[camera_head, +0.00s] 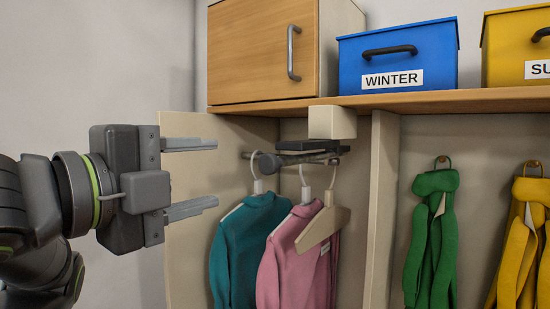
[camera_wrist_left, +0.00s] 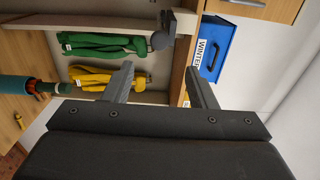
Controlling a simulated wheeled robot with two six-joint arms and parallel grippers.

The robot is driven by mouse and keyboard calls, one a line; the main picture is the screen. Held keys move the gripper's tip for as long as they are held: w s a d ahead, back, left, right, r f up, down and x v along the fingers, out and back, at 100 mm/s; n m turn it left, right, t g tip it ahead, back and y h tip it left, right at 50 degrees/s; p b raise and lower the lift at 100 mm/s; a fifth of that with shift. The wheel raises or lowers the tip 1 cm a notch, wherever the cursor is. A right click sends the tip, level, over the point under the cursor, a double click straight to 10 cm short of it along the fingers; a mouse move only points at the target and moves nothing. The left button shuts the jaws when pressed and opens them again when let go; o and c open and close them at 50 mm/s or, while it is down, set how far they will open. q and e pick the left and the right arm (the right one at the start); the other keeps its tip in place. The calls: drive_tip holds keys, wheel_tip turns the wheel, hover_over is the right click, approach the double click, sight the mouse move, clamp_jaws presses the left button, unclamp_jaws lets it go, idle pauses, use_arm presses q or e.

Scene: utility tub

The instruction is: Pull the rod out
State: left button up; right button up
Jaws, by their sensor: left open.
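In the left wrist view, a dark round end that looks like the knob (camera_wrist_left: 159,41) shows beyond the open fingers.
A beige block (camera_head: 332,122) sits above the rod under the shelf (camera_head: 400,103). A wooden cabinet (camera_head: 262,50), a blue WINTER box (camera_head: 400,57) and a yellow box (camera_head: 515,45) stand on top. Green (camera_head: 432,235) and yellow (camera_head: 524,240) scarves hang at right, past a divider (camera_head: 381,210).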

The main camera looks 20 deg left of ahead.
use_arm(q)
drive_tip(key=p, duration=0.3)
approach(265, 165)
drive_tip(key=x, duration=0.3)
drive_tip(key=p+x, duration=0.2)
drive_tip(key=x, duration=0.6)
drive_tip(key=shift+d, duration=0.1)
drive_tip(key=shift+w+d+p, duration=0.2)
drive_tip(key=shift+w+p, duration=0.15)
drive_tip(key=shift+w, duration=0.4)
clamp_jaws()
